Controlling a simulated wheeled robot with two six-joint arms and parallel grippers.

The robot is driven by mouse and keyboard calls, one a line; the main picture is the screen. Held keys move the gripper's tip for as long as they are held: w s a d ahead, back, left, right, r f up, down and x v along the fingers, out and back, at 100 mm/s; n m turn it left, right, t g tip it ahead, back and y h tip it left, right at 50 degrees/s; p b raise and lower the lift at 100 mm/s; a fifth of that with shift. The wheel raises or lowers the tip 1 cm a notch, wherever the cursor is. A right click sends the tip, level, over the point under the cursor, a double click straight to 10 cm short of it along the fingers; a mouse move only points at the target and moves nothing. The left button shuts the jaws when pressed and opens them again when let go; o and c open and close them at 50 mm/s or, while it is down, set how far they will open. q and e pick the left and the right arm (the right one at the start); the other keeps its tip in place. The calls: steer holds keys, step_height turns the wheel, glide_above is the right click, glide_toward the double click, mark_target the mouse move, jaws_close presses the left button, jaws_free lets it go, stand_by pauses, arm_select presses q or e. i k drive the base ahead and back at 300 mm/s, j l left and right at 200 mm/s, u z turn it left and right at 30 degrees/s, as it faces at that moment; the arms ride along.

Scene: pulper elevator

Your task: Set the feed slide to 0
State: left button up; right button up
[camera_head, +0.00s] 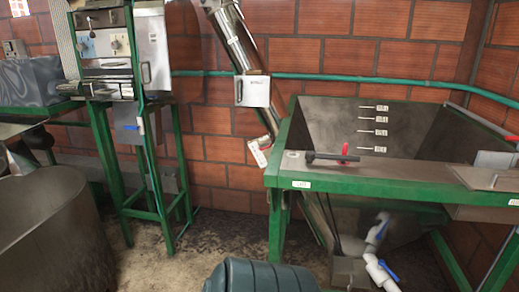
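No part labelled as the feed slide can be read in this view. A pulper-like machine (149,52) stands on a green frame at the upper left. Its front plate carries knobs, and a metal door with a handle is on its right side. At the right, a metal hopper (318,118) with several scale marks sits in a green frame. A black bar handle (325,158) and an upright red lever (345,151) are at its front edge. Which of these belongs to the slide I cannot tell. Neither of my grippers is in view.
A sloping metal tube (235,38) with a small box (253,91) runs down to the hopper's left. A large round tank (50,240) fills the lower left. A ribbed teal object (260,277) is at bottom centre. White pipes with blue valves (384,220) are under the hopper. Bare floor lies between.

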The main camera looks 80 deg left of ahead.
mark_target(264, 146)
steer(key=u, duration=2.75)
steer(key=i, duration=0.1)
